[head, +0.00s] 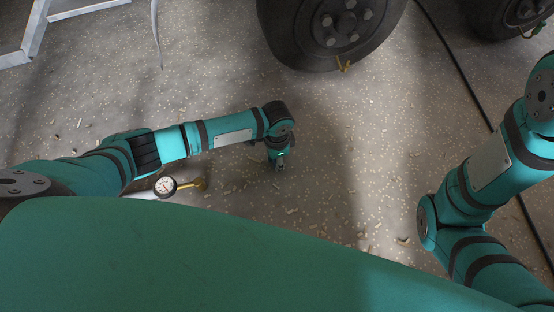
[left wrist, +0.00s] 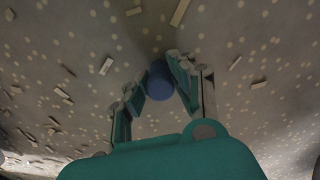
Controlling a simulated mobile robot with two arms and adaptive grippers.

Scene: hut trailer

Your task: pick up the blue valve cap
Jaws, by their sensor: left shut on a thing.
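The blue valve cap (left wrist: 158,82) shows in the left wrist view as a small blue cylinder between the fingers of my left gripper (left wrist: 156,88). The fingers touch it from both sides and are shut on it. In the head view my left gripper (head: 277,164) points down over the speckled floor, and the cap cannot be made out there. How far the cap is from the floor is hard to tell. My right arm is at the right of the head view, but its gripper is out of the picture.
A round pressure gauge (head: 165,187) with a brass fitting lies left of my left gripper. A large black wheel (head: 331,32) stands at the top. A black cable (head: 462,80) runs along the right. Wood chips are scattered over the floor. A grey metal frame (head: 36,28) is at top left.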

